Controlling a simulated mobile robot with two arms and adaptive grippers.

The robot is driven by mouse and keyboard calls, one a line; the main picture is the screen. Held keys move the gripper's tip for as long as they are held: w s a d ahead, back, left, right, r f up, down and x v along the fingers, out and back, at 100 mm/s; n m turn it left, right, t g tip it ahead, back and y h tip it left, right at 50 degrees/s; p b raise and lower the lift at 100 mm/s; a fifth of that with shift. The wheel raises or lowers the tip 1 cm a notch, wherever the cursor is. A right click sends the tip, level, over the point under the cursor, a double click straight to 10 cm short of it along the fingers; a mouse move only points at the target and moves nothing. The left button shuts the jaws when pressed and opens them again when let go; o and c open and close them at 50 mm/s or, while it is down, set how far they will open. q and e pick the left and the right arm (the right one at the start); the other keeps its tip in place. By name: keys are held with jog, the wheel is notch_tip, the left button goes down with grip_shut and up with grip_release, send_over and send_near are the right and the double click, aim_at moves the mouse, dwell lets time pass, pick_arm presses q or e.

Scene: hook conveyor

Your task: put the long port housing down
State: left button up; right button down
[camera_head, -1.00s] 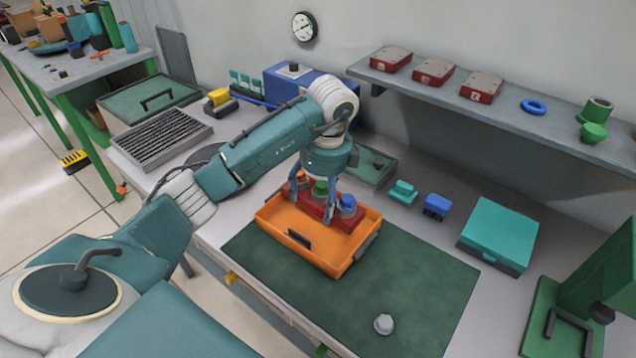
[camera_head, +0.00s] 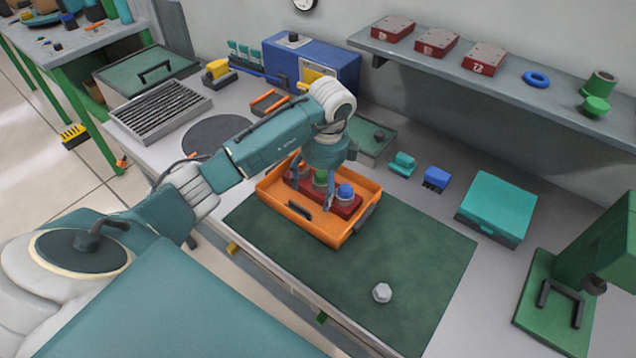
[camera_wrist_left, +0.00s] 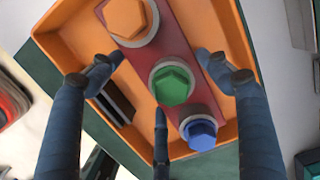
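The long port housing (camera_head: 312,197) is a red bar with orange, green and blue hexagonal caps in a row. It sits within the orange tray (camera_head: 339,237), low between its walls; I cannot tell whether its underside touches the floor. In the left wrist view the housing (camera_wrist_left: 184,49) runs diagonally under my left gripper (camera_wrist_left: 162,70). In the head view my left gripper (camera_head: 316,180) points down over the tray. My right gripper is not in view.
The tray stands on a dark green mat (camera_head: 420,250) with a loose grey hex piece (camera_head: 382,292). Behind are small teal (camera_head: 402,163) and blue (camera_head: 436,177) parts and a teal box (camera_head: 497,205). A green press stand (camera_head: 548,310) is at the right.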

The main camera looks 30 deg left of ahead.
aim_at(323, 192)
pick_arm(q)
jog(key=o, duration=0.4)
jog(key=shift+r, duration=0.1)
jog(key=shift+r, duration=0.35)
notch_tip(323, 192, up, 11)
jog(key=d, duration=0.1)
jog(key=shift+d, duration=0.3)
jog(key=shift+s+r, duration=0.1)
